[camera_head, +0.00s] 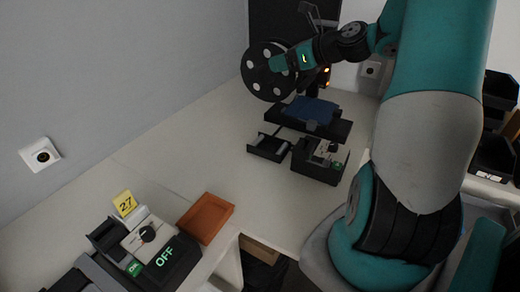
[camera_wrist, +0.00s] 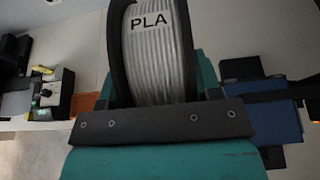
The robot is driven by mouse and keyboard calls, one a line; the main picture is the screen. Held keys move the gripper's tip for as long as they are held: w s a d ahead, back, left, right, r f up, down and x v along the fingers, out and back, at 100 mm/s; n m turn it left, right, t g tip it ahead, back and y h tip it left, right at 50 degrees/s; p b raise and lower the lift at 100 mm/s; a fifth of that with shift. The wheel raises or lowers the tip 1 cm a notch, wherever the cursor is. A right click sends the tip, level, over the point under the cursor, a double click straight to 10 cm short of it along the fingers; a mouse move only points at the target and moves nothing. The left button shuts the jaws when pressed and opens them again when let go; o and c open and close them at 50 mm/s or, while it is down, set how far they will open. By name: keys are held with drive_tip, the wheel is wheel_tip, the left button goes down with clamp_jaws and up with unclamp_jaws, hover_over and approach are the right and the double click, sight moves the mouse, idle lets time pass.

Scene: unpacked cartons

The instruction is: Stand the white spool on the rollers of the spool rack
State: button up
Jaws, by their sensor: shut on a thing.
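The white spool has dark flanges with pale round holes and shows in the head view (camera_head: 259,82) at the top centre, raised above the bench. In the wrist view its white windings carry the letters PLA (camera_wrist: 154,60). My gripper (camera_head: 279,63) is shut on the spool, with a teal finger across the flange face. The spool rack (camera_head: 268,147) is a low black frame with pale rollers on the bench. It stands below the spool, apart from it, and nothing rests on its rollers.
A printer with a blue bed (camera_head: 312,109) stands just behind the rack. A dark control box (camera_head: 320,165) is close on the rack's right. An orange tray (camera_head: 205,217) and a machine marked OFF (camera_head: 165,257) are nearer on the left. The bench left of the rack is clear.

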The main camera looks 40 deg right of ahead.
wheel_tip(320, 180, down, 18)
drive_tip(key=p, duration=0.1)
drive_tip(key=shift+r, duration=0.25)
idle(0.4)
drive_tip(key=shift+f, duration=0.2)
drive_tip(key=o, duration=1.3)
drive_tip(key=shift+o, duration=0.2)
drive_tip(key=shift+f+b, duration=0.15)
drive_tip(key=shift+b, duration=0.2)
